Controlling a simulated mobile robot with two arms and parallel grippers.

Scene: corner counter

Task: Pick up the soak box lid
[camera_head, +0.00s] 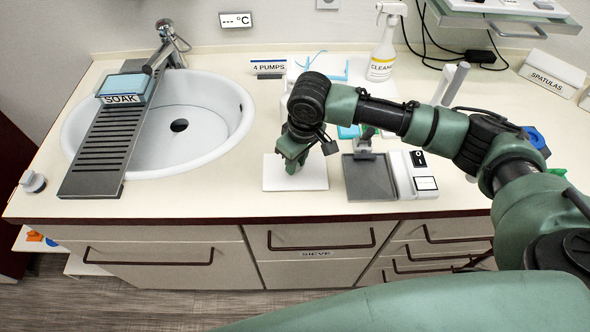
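The soak box (122,99), labelled SOAK, sits on a dark slatted drainer across the left side of the sink. Its top face (124,84) is light blue; I cannot tell whether this is the lid or the inside of an open box. My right gripper (291,170) points down over a flat white slab (312,183) on the counter, well to the right of the soak box. Its fingers are dark green and small here, and their gap is not clear. No object shows in them. My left gripper is not in view.
The white sink (215,122) has a tap (170,45) behind it. The slatted drainer (98,155) spans its left side. A spray bottle (383,50) stands at the back. A grey plate device (369,178) and white scale (425,183) are right of the slab. Counter between sink and slab is clear.

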